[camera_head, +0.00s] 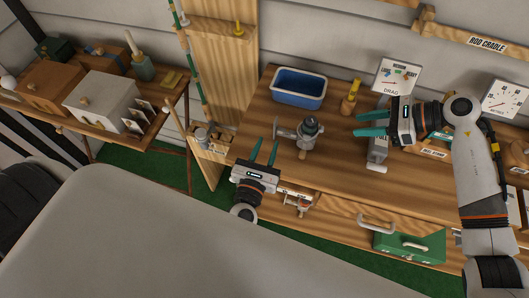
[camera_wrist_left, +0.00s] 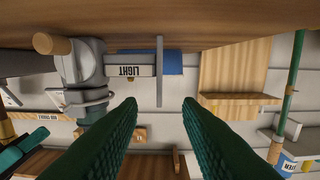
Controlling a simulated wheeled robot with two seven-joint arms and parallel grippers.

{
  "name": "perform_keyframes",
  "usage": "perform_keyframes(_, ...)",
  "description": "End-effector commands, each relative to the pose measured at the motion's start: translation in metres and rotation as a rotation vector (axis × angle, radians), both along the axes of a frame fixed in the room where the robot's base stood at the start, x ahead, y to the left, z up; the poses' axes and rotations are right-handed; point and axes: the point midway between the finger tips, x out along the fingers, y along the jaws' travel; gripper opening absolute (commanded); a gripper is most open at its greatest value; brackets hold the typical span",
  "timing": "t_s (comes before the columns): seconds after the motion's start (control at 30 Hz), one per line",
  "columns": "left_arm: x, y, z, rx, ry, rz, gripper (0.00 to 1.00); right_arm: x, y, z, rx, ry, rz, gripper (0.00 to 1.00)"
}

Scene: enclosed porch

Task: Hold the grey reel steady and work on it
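The grey reel (camera_head: 309,128) stands on the wooden bench, with a short wooden knob at its lower front and a flat grey plate on its left. In the left wrist view the reel (camera_wrist_left: 84,72) appears upside down, left of the fingers. My left gripper (camera_head: 263,152) is open and empty, just left of the reel at the bench's front edge, not touching it. Its two green fingers also show in the left wrist view (camera_wrist_left: 160,108), with a clear gap. My right gripper (camera_head: 364,124) is open, right of the reel, its fingers pointing left towards it with nothing between them.
A blue tub (camera_head: 298,88) and a yellow bottle (camera_head: 350,98) stand behind the reel. A DRAG dial sign (camera_head: 397,75) stands near my right gripper. A grey block (camera_head: 377,155) sits below that gripper. A rod (camera_head: 191,62) leans at the left.

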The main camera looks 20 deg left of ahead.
Motion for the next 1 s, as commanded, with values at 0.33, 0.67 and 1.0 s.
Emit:
perform_keyframes(0.33, 0.067, 0.006, 0.001, 0.002, -0.002, -0.001, 0.32, 0.000, 0.000, 0.000, 0.000, 0.000, 0.000, 0.36)
perform_keyframes(0.67, 0.101, 0.010, 0.000, 0.004, 0.000, -0.002, 0.32, 0.000, 0.000, 0.000, 0.000, 0.000, 0.000, 0.36)
perform_keyframes(1.0, 0.103, 0.011, 0.000, 0.004, 0.001, -0.002, 0.29, 0.000, 0.000, 0.000, 0.000, 0.000, 0.000, 0.36)
